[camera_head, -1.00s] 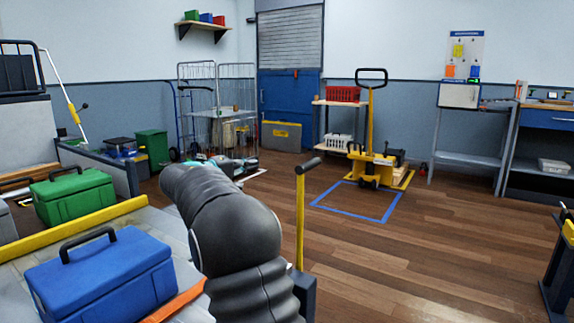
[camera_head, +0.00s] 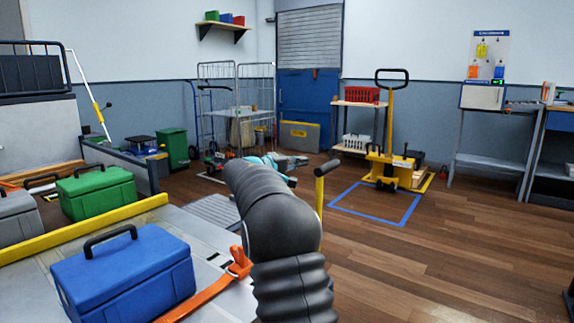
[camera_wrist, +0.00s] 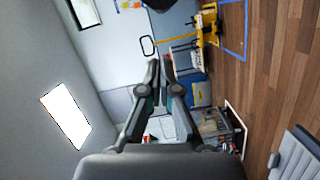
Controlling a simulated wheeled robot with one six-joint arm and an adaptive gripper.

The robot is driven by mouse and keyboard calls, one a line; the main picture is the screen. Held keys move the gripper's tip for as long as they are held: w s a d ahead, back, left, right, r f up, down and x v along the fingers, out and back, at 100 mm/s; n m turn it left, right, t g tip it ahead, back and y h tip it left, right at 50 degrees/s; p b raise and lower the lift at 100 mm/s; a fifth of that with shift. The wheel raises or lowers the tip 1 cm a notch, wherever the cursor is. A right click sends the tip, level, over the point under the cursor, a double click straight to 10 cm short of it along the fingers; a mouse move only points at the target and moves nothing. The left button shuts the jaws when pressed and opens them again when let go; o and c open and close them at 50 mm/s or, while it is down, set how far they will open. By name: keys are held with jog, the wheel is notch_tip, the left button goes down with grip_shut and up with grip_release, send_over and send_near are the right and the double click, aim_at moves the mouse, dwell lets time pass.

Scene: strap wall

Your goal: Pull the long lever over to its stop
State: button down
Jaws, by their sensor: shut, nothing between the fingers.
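A yellow upright lever with a black crosswise grip (camera_head: 327,167) stands just right of my arm in the head view; my arm hides its lower part. My gripper (camera_head: 297,160) reaches forward past the dark arm sleeve, apart from both. In the wrist view my gripper (camera_wrist: 160,72) has its fingers together, with nothing between them.
A blue case (camera_head: 125,275) and an orange strap (camera_head: 215,285) lie on the grey bed at front left, with a green case (camera_head: 97,192) beyond its yellow edge. A yellow pallet truck (camera_head: 390,165) stands by a blue floor outline. The wooden floor at right is clear.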

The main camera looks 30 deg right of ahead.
jog(key=shift+s+d+f, duration=0.2)
jog(key=shift+s+d, duration=0.45)
jog(key=shift+s, duration=0.25)
jog(key=shift+s+d+f, duration=0.2)
jog(key=shift+s+d, duration=0.45)
jog(key=shift+s, duration=0.2)
